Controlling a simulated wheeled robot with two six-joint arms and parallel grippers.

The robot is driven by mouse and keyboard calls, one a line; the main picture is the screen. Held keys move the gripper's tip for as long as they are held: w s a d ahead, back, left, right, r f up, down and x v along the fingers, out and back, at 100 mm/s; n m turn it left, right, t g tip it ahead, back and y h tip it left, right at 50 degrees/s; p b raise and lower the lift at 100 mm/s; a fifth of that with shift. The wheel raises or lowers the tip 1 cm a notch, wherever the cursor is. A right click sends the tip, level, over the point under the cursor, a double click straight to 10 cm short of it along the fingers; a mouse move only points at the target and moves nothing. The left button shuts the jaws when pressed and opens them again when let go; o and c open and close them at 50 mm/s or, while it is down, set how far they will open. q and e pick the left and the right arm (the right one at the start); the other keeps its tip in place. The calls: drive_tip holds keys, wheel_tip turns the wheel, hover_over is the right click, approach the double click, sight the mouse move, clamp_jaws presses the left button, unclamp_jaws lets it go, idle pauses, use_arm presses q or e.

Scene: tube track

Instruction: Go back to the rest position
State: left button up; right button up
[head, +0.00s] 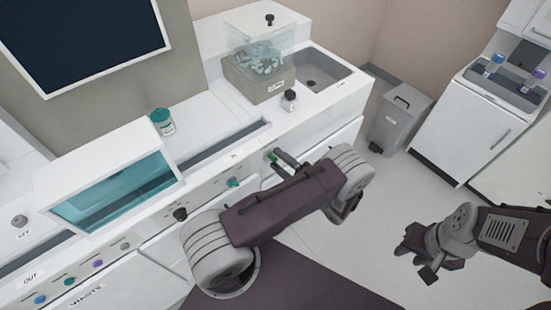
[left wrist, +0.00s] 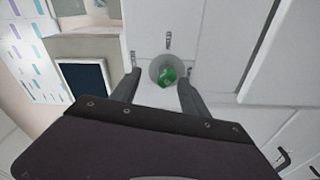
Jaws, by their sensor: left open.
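My left arm reaches across the middle of the head view. My left gripper (head: 277,167) is partly hidden by its own forearm, near the front panel of the white counter (head: 208,145). In the left wrist view my left gripper (left wrist: 160,92) is open, its two dark fingers apart. A green round thing (left wrist: 167,76) in a pale round surround shows between and beyond the fingertips; I cannot tell whether they touch it. A green spot (head: 272,157) also shows beside the fingers in the head view. My right gripper (head: 419,262) hangs over the floor at the right, fingers apart and empty.
A teal-windowed box (head: 115,185), a teal-capped jar (head: 163,122) and a clear-lidded bin (head: 262,68) stand on the counter near the sink (head: 318,78). A grey waste bin (head: 400,118) and white cabinet (head: 480,125) stand beyond. The floor (head: 385,205) between is clear.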

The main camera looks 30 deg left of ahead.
use_arm(q)
drive_tip(key=b+v, duration=0.1)
drive_tip(key=v, duration=0.6)
drive_tip(key=shift+w+d, duration=0.15)
drive_tip(key=shift+d, duration=0.1)
